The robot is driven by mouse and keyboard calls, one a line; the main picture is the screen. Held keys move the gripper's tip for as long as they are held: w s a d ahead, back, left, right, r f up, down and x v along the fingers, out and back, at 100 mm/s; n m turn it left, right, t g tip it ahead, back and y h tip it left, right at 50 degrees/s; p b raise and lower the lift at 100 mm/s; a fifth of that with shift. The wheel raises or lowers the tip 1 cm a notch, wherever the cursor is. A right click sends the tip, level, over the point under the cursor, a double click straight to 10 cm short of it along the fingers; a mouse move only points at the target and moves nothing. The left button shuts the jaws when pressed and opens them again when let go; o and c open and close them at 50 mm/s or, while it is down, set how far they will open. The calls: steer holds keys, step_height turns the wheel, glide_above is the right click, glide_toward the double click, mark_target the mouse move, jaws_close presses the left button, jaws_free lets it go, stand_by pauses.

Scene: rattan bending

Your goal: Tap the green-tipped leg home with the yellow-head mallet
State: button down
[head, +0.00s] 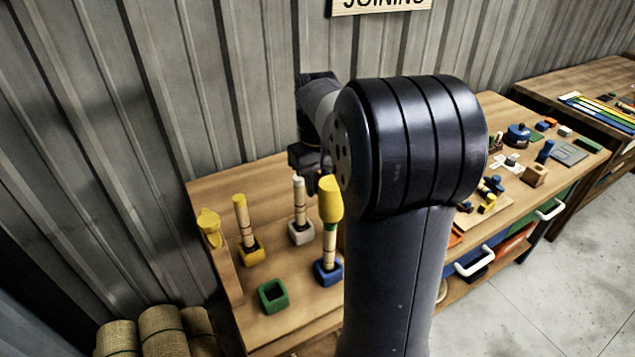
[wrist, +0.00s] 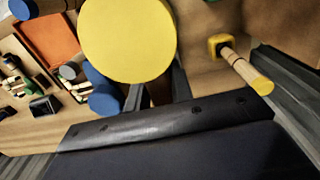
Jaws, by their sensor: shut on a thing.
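The yellow mallet head (head: 330,187) is in front of my gripper in the head view. It fills the upper middle of the wrist view as a big yellow disc (wrist: 128,40). My gripper (wrist: 158,92) is shut on the mallet; its handle is mostly hidden. The green-tipped leg (head: 330,240) stands upright in a blue socket block (head: 329,273). The mallet head appears right above its green tip in the head view; whether they touch I cannot tell.
A yellow-tipped leg (head: 242,222) stands in a yellow block, and a white-tipped leg (head: 299,200) in a white block. An empty green socket block (head: 273,296) sits near the front. A yellow object (head: 208,226) is at the left edge. Small parts crowd the right side.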

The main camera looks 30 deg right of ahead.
step_height(320, 180, up, 2)
steer(key=shift+p, duration=0.45)
steer(key=shift+f, duration=0.1)
steer(key=shift+f, duration=0.4)
